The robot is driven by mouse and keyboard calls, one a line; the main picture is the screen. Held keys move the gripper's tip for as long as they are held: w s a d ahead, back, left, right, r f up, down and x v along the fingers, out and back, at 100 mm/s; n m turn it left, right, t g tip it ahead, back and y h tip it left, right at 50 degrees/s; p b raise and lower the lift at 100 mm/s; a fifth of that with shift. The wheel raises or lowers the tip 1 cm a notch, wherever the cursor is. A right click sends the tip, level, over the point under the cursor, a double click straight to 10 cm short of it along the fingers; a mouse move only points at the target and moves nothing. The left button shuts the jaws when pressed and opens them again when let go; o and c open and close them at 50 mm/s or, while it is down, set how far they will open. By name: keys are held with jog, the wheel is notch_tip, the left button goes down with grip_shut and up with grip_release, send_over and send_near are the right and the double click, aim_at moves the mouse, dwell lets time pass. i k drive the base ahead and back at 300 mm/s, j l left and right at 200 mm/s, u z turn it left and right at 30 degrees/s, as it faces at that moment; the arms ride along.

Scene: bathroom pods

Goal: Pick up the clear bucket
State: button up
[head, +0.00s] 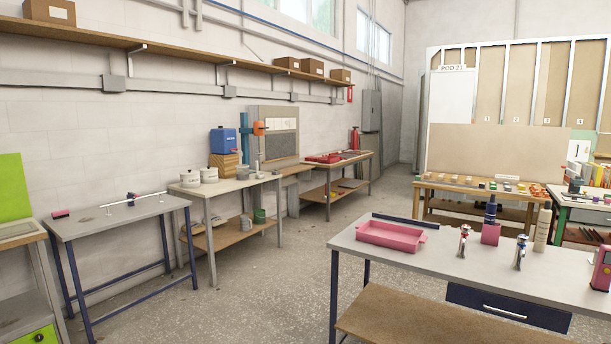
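I cannot make out a clear bucket in the head view. Two pale lidded pots, one (190,179) at the left and one (209,175) beside it, stand on the grey bench (226,184) along the left wall; they look opaque. Green and grey round containers, including a green one (259,215), stand on that bench's lower shelf, too small to tell in detail. My gripper is not in view.
A table (455,262) with a pink tray (390,235) and several fittings stands at the front right. A grey table (112,215) stands at the left. A wooden bench (430,184) stands farther back. Open concrete floor (270,290) runs between them.

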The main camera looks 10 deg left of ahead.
aim_at(242, 171)
jog(key=i+j+u, duration=0.25)
jog(key=i, duration=0.15)
jog(key=i+u, duration=0.45)
jog(key=i, duration=5.45)
jog(key=i+l+u, duration=0.15)
jog(key=i, duration=0.95)
jog(key=i+l+u, duration=0.1)
jog(key=i, duration=0.45)
jog(key=l, duration=0.05)
